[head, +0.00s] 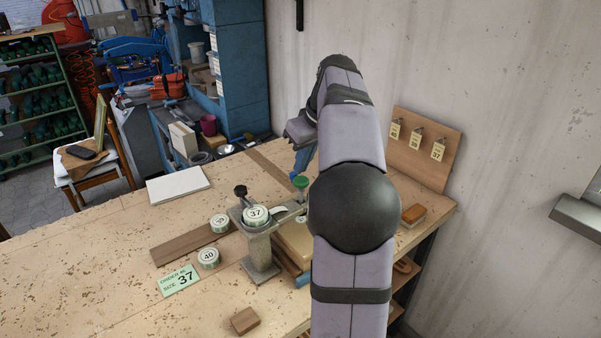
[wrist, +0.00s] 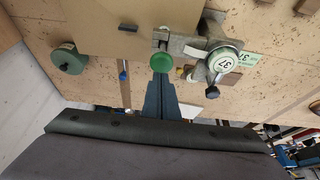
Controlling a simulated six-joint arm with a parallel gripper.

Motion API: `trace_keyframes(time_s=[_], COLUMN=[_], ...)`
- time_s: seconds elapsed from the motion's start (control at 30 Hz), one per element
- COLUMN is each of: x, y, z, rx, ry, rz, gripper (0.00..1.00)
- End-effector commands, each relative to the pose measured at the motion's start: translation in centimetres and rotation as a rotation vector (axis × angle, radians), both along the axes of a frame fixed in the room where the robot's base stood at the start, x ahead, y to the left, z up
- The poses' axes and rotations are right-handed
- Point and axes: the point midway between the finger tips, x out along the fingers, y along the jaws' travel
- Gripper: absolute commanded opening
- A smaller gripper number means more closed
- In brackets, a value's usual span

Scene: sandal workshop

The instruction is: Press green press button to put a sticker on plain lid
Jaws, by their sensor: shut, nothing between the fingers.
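The green press button (head: 300,182) sits on top of the grey metal press (head: 262,253); it also shows in the wrist view (wrist: 161,63). A label roll marked 37 (head: 256,213) is mounted on the press, and a pale label strip sticks out beside it. The plain tan lid (wrist: 112,38) lies under the press head; in the head view my arm hides part of it. My gripper (wrist: 160,80) is shut and empty, its blue fingertips pointing at the button and overlapping its edge in the wrist view. I cannot tell whether they touch it.
Loose rolls marked 40 (head: 208,257) and 39 (head: 220,223) stand left of the press. An order card reading size 37 (head: 178,281) and a wooden block (head: 244,321) lie in front. A tag board (head: 424,153) leans on the right wall. The bench's left side is fairly clear.

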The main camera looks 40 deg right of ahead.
Motion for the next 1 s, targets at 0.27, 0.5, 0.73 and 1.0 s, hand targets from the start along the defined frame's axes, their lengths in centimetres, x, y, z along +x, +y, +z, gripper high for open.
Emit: trace_keyframes(time_s=[0.27,0.5,0.73,1.0], x=[0.0,0.0,0.0,0.3], y=[0.0,0.0,0.0,0.8], z=[2.5,3.3,3.2,2.8], rx=[-0.001,-0.001,-0.002,0.004], ry=[-0.002,-0.003,-0.003,-0.001], rz=[0.000,0.000,-0.001,0.004], gripper=[0.00,0.00,0.00,0.00])
